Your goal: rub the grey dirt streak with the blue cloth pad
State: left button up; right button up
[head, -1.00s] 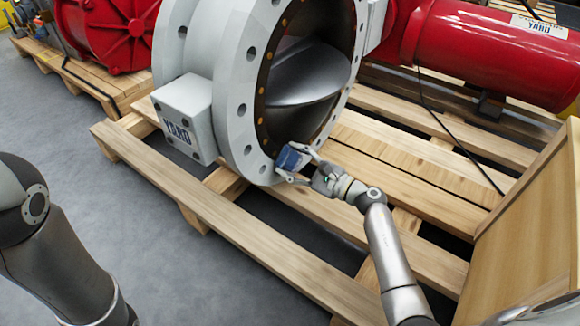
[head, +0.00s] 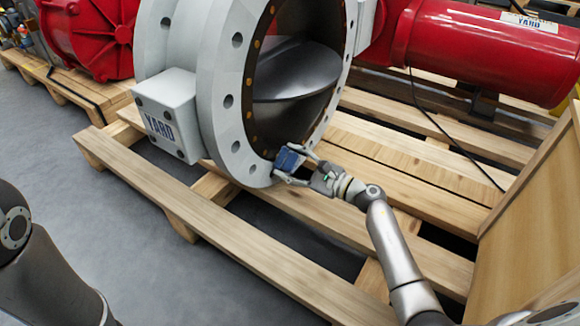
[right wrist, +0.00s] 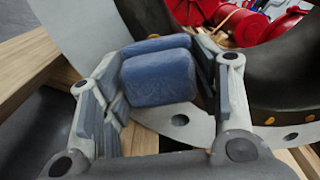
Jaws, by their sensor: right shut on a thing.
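The blue cloth pad (head: 289,160) is in my right gripper (head: 284,163), at the lower inner rim of the large grey valve's flange (head: 228,120). My right gripper is shut on the pad, with a finger on each side of it. The right wrist view shows the pad (right wrist: 158,78) between the fingers, in front of the pale flange face. I cannot tell whether the pad touches the flange. I cannot make out the grey dirt streak; the pad and gripper hide part of the rim. My left gripper is outside the frames.
The valve's disc (head: 298,72) sits inside the dark bore. The valve rests on a slatted wooden pallet (head: 210,230). A red cylinder (head: 475,45) lies behind on the right, with a hanging black cable. A wooden panel (head: 530,220) stands at the right. Grey floor is clear at front left.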

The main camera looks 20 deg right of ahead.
aim_at(267, 154)
jog(key=shift+s+a+r+p, duration=0.3)
jog(key=shift+a+r+p, duration=0.15)
jog(key=shift+r+p, duration=0.2)
jog(key=shift+s+a+r+p, duration=0.25)
jog(key=shift+a+r+p, duration=0.15)
jog(key=shift+r+p, duration=0.15)
jog(key=shift+s+a+r+p, duration=0.25)
jog(key=shift+a+p, duration=0.1)
jog(key=shift+s+a+r+p, duration=0.4)
jog(key=shift+a+r+p, duration=0.1)
jog(key=shift+r+p, duration=0.2)
jog(key=shift+s+a+r+p, duration=0.4)
jog(key=shift+a+r+p, duration=0.05)
jog(key=shift+r+p, duration=0.2)
jog(key=shift+f, duration=0.1)
